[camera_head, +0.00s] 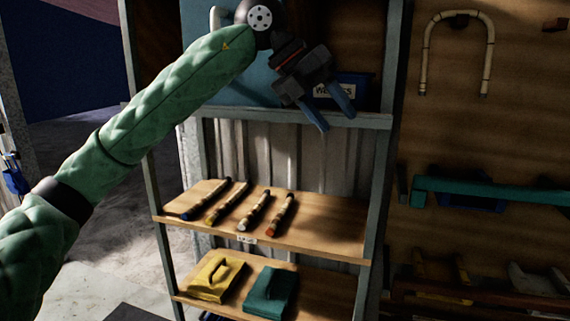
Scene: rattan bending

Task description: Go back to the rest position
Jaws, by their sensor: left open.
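My left arm comes in from the left in a green padded sleeve. My left gripper (329,116) is open and empty, with its two blue-grey fingers apart, in front of the shelf unit's upper part. It covers part of a dark blue box (349,91) with a partly hidden label. Several rattan pieces (253,211) with coloured ends lie side by side on the middle shelf, below the gripper and apart from it. My right gripper is not in view.
The shelf unit (381,190) has grey uprights. A bent rattan arch (427,55) hangs on the wooden wall at right, above a teal bar (490,190). Floor is open at left.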

